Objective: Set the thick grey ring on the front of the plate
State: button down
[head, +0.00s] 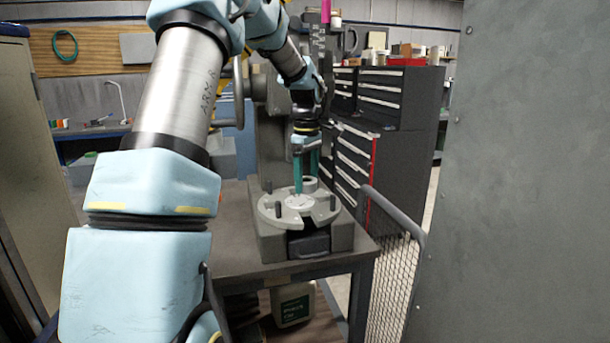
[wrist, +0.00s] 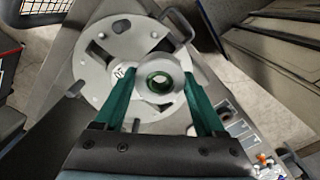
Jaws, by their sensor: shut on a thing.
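The thick grey ring (wrist: 147,70) is between the green fingers of my gripper (wrist: 160,78) in the wrist view, and the fingers are shut on it. In the head view the ring (head: 310,182) shows small at the fingertips of my gripper (head: 306,178), over the back part of the plate. The round grey plate (head: 270,211) has slots and dark upright posts and sits on a heavy grey base. In the wrist view the plate (wrist: 88,72) lies beyond the ring. I cannot tell whether the ring touches the plate.
The base stands on a grey bench (head: 232,262). A machine column (head: 272,140) rises behind the plate. Dark drawer cabinets (head: 400,150) stand to the right, with a mesh guard (head: 392,275) and a large grey panel (head: 520,170) nearer me. The plate's front is clear apart from posts.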

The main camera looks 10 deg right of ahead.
jog(key=shift+f+b, duration=2.1)
jog(key=shift+f, duration=0.75)
jog(key=shift+f+b, duration=0.3)
jog(key=shift+f, duration=0.45)
grip_release()
notch_tip(320, 180, up, 11)
jog(key=b, duration=0.2)
